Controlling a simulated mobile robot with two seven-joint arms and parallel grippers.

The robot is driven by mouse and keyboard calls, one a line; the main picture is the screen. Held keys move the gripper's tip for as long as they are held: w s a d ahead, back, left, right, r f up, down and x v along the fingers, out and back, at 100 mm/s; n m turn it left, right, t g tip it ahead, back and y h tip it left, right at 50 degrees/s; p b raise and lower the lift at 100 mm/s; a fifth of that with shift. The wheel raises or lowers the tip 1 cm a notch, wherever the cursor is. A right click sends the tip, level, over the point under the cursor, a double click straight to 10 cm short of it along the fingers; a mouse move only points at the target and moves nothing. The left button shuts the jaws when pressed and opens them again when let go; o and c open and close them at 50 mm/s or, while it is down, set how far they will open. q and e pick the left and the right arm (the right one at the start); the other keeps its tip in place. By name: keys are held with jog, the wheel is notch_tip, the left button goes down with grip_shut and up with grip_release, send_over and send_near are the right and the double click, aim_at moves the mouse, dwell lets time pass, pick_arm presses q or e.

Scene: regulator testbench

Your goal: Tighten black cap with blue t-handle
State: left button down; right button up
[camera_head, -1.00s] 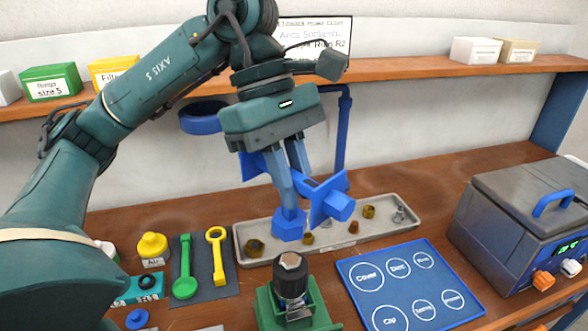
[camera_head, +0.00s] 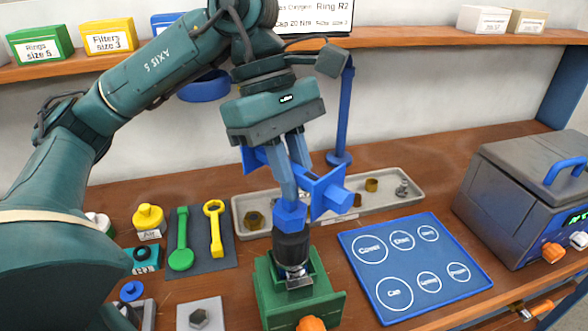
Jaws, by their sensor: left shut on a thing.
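My left gripper (camera_head: 294,178) is shut on the blue T-handle (camera_head: 329,193), whose crossbar shows on both sides of the fingers. The T-handle's hexagonal blue socket end (camera_head: 290,216) points down and meets the top of the black cap (camera_head: 291,246) in the picture, hiding that top. How far it is seated cannot be told. The black cap sits upright on a metal body (camera_head: 295,275) in the green fixture (camera_head: 302,301) on the bench. My right gripper is not in view.
A grey parts tray (camera_head: 391,202) lies behind the T-handle. A blue mat with labelled circles (camera_head: 415,265) lies right of the fixture, and a grey machine (camera_head: 528,200) stands beyond it. Green (camera_head: 181,240) and yellow (camera_head: 215,228) wrenches lie to the left on a dark pad.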

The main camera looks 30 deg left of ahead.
pick_arm(q)
jog(key=shift+b, duration=0.35)
dwell(1.1)
jog(key=shift+f+b, duration=0.75)
jog(key=shift+b, duration=0.35)
dwell(1.4)
dwell(0.4)
jog(key=shift+s+m+g, duration=0.1)
jog(key=shift+m+g, duration=0.2)
jog(key=shift+m, duration=0.5)
jog(key=shift+m+g+y+b, duration=0.3)
jog(key=shift+m, duration=0.5)
